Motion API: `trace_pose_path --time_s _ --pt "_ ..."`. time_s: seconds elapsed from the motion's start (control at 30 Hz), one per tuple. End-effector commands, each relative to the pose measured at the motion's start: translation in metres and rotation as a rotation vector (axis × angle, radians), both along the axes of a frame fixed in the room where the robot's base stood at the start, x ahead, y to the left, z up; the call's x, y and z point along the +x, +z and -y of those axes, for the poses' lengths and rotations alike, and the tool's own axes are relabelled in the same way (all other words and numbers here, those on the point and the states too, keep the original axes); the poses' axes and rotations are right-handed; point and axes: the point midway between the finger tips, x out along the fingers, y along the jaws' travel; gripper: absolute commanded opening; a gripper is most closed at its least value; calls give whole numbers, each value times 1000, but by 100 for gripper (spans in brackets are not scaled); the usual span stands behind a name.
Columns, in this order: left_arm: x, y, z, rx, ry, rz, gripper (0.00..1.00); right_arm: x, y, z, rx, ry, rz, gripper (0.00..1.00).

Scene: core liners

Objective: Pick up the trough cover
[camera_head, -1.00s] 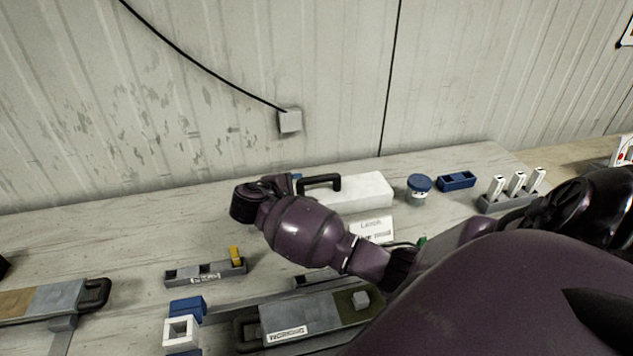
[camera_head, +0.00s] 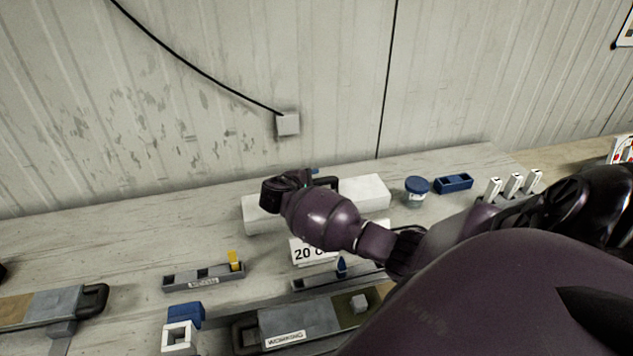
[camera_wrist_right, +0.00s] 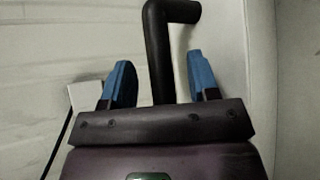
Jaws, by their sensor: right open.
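The trough cover (camera_head: 366,192) is a long white block with a black bar handle (camera_wrist_right: 158,50) on top. It lies on the bench near the wall, its middle hidden by my right arm in the head view. My right gripper (camera_wrist_right: 160,82) is open, with blue fingertips on either side of the handle in the right wrist view. The handle shows between the fingers with gaps at both sides. In the head view my right gripper (camera_head: 312,174) is over the cover, its fingers mostly hidden. My left gripper is not in view.
A blue-lidded jar (camera_head: 416,190) and a blue block (camera_head: 453,183) stand right of the cover. A "20 C" sign (camera_head: 306,252) stands in front. A grey rack (camera_head: 204,277) and a "WORKING" trough (camera_head: 300,322) lie nearer. The bench's back left is clear.

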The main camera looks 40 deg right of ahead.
Motion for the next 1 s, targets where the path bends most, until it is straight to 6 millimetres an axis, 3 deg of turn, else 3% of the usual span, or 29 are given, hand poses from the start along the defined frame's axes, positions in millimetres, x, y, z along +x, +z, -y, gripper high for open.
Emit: trace_pose_path --time_s 0.37,0.73,1.0 --pt "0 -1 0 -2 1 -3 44 2 -5 10 1 0 0 55" --pt "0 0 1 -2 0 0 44 2 -5 10 1 0 0 0" --pt "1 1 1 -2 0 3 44 2 -5 10 0 1 0 0"
